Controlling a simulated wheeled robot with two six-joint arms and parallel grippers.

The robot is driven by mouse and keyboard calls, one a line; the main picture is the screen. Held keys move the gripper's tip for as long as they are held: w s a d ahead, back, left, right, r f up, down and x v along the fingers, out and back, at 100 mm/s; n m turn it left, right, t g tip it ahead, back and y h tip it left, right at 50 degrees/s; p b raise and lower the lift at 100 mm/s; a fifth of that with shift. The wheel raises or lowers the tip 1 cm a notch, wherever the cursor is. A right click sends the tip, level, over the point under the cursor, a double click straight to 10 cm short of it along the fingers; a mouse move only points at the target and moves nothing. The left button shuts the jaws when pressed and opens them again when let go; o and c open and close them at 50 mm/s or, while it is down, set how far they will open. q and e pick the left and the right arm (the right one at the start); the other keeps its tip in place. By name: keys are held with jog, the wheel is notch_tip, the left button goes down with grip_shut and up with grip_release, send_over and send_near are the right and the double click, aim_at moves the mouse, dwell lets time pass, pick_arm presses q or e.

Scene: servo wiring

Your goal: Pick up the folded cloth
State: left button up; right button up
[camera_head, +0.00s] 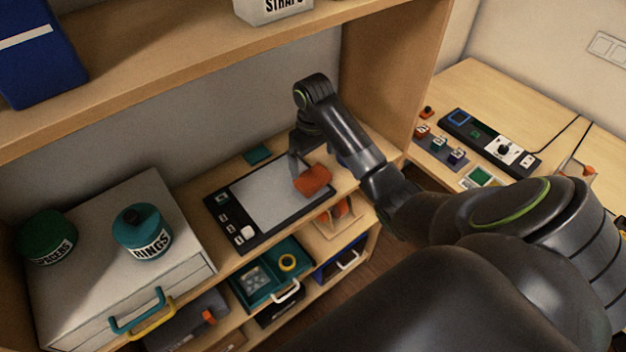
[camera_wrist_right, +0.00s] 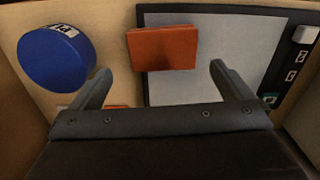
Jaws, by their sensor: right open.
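An orange-red rectangular piece, which looks like the folded cloth (camera_head: 313,180), lies on the right part of the grey panel of a dark-framed board (camera_head: 265,195). In the right wrist view the folded cloth (camera_wrist_right: 163,48) lies ahead of my right gripper (camera_wrist_right: 161,70), roughly centred between its two spread fingers. My right gripper (camera_head: 297,170) is open and empty, just behind the cloth in the head view; I cannot tell the exact height gap. A second orange piece (camera_wrist_right: 112,106) is mostly hidden by the gripper. My left gripper is not in view.
A blue round tin (camera_wrist_right: 56,58) stands beside the left finger in the wrist view. A teal flat square (camera_head: 257,155) lies behind the board. A drawer box (camera_head: 180,215) bears a rings jar (camera_head: 141,232). An upper shelf (camera_head: 200,70) overhangs.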

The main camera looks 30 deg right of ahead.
aim_at(313, 176)
jog(key=shift+s+a+f+p, duration=0.1)
jog(key=shift+f+p, duration=0.2)
jog(key=shift+f, duration=1.15)
jog(key=shift+s+a+f+p, duration=0.1)
jog(key=shift+f+p, duration=0.2)
jog(key=shift+f, duration=1.15)
jog(key=c, duration=0.8)
notch_tip(313, 176, up, 5)
jog(key=shift+w+d+f+b, duration=0.1)
jog(key=shift+b, duration=0.2)
notch_tip(313, 176, up, 4)
jog(key=shift+f+p, duration=0.1)
jog(key=shift+p, duration=1.15)
jog(key=shift+r+p, duration=0.75)
jog(key=shift+p, duration=0.05)
